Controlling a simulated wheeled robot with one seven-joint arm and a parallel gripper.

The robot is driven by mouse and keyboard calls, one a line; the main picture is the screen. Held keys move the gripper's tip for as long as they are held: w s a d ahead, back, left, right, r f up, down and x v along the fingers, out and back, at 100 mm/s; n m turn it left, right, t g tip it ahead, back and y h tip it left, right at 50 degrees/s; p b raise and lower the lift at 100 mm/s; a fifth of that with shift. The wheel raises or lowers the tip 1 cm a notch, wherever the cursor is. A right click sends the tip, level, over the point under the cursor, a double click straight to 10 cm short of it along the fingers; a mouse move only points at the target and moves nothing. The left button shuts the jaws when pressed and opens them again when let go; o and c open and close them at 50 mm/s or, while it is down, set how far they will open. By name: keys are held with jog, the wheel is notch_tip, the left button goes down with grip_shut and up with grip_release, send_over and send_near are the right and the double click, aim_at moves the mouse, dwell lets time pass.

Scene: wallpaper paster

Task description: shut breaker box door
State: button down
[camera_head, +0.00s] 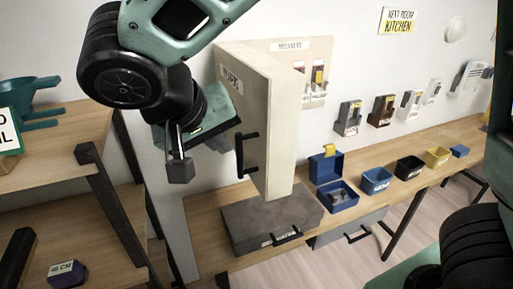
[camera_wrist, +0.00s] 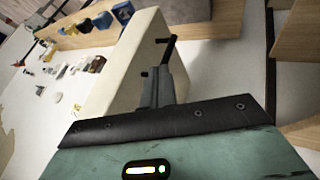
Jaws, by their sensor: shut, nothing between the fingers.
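The breaker box door (camera_head: 262,118) is a thick cream panel with a black handle (camera_head: 246,153). It stands swung out from the wall, above the bench. The breaker panel (camera_head: 318,85) behind it shows switches at the door's right. My gripper (camera_head: 181,168) is shut and empty, left of the door on its handle side. In the wrist view my gripper (camera_wrist: 160,95) points toward the door (camera_wrist: 135,60), with the handle (camera_wrist: 168,50) close by its fingertips. I cannot tell whether they touch.
A wooden bench (camera_head: 215,250) runs along the wall below. A grey case (camera_head: 270,220) lies under the door, with blue, black and yellow bins to its right. A shelf (camera_head: 60,165) stands close at left. Labelled switches line the wall at right.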

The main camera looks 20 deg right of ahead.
jog(key=p, duration=0.4)
send_near(264, 162)
jog(key=f, duration=0.1)
jog(key=w+a+f, duration=0.1)
jog(key=f, duration=0.1)
jog(key=shift+w+a+f, duration=0.2)
jog(key=shift+w+f, duration=0.1)
jog(key=shift+w, duration=0.1)
jog(key=d+p, duration=0.1)
jog(key=d, duration=0.2)
jog(key=shift+d+f+p, duration=0.1)
jog(key=shift+d+p, duration=0.15)
jog(key=shift+p, duration=0.1)
